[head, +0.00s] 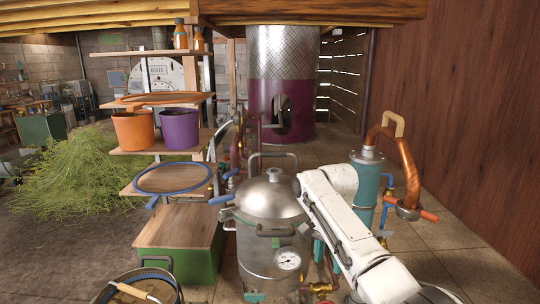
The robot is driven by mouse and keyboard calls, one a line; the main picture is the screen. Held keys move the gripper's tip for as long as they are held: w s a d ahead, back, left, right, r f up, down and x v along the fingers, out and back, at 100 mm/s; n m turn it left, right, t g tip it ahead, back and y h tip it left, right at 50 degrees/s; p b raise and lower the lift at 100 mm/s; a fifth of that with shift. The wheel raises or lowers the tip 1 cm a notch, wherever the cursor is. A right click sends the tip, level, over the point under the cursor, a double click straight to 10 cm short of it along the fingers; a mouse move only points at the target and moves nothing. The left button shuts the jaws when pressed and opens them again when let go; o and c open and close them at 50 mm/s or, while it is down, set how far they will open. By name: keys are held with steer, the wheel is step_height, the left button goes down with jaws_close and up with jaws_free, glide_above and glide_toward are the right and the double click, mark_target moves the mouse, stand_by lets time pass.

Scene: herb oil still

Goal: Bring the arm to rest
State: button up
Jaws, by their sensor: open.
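My white arm (350,235) rises from the lower right of the head view and bends at a joint near the middle. My gripper does not show; I cannot see its fingers or anything in them. The bent part of my arm stands in front of the right side of a steel still pot (268,230) and hides part of it. The pot has a domed lid, a handle and a round gauge (288,260). I cannot tell whether my arm touches the pot.
A teal cylinder (367,180) with a copper pipe (408,170) stands right of my arm. Wooden shelves at left hold an orange bucket (133,130), a purple bucket (180,129) and a blue ring (172,191). A herb heap (80,175) lies farther left. Floor at right is clear.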

steer(key=s+a+f+n+y+b, duration=0.1)
steer(key=s+f+n, duration=0.2)
steer(key=s+f, duration=0.75)
steer(key=s+f+n+y+b, duration=0.1)
steer(key=s+f+n, duration=0.2)
steer(key=s+f, duration=0.75)
steer(key=s+d+f+n+t+h+b, duration=0.1)
steer(key=s+d, duration=0.5)
steer(key=s, duration=0.7)
steer(key=s+d+f+n+h+b, duration=0.1)
steer(key=s+d+f, duration=0.1)
steer(key=s+d, duration=0.5)
steer(key=s, duration=0.6)
steer(key=shift+f+t, duration=0.2)
steer(key=shift+t, duration=0.2)
steer(key=shift+s+d, duration=0.1)
